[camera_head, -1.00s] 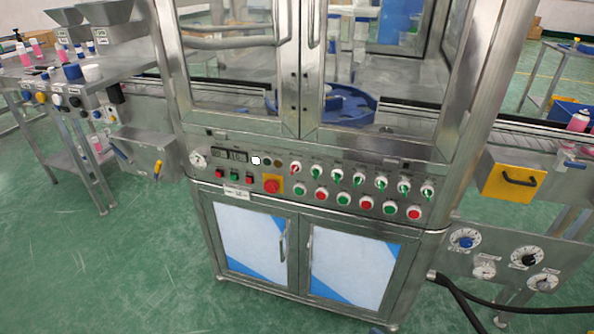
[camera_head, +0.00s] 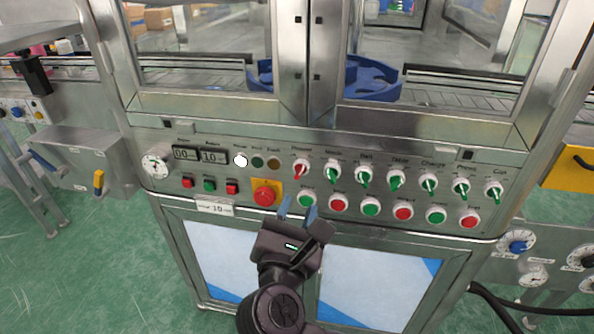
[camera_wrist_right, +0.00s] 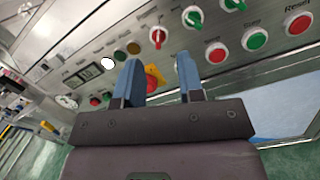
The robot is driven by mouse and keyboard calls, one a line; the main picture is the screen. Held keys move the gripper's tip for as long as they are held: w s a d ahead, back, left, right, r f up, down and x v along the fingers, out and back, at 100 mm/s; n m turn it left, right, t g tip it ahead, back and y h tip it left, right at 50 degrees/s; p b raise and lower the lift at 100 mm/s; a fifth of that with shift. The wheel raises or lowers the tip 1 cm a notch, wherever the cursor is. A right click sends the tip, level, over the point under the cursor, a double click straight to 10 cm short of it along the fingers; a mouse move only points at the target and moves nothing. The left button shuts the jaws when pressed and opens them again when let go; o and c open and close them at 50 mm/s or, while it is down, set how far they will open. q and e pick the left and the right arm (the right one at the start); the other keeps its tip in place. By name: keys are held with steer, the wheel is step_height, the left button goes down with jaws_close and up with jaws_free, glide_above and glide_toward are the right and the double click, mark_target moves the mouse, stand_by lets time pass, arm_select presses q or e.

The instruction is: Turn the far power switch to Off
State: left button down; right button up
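The power switch (camera_head: 299,167) is a rotary knob with a red handle on a white ring, at the left end of the upper row of knobs. Its handle is slightly tilted in the head view; its setting is too small to read. It also shows in the right wrist view (camera_wrist_right: 158,37), beyond the fingertips. My right gripper (camera_head: 298,209) is below the switch, apart from it, in front of the panel. In the right wrist view its two blue fingers (camera_wrist_right: 159,66) are spread with nothing held between them. My left gripper is not in view.
Several green-handled knobs (camera_head: 397,180) continue the row to the right. A row of red and green buttons (camera_head: 339,204) lies below. A red emergency stop (camera_head: 264,195) on a yellow plate is close to my right gripper, on its left. Glass doors stand above the panel.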

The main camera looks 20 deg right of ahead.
mark_target(300, 174)
steer(key=w+d, duration=0.1)
steer(key=w, duration=0.2)
steer(key=w+d+m, duration=0.1)
steer(key=w+d, duration=0.1)
steer(key=w, duration=0.2)
steer(key=w+d+f+m+g+b, duration=0.1)
steer(key=w+d, duration=0.1)
steer(key=w, duration=0.1)
steer(key=shift+w+f+y, duration=0.1)
steer(key=shift+w+y, duration=0.2)
steer(key=shift+y, duration=0.1)
jaws_close()
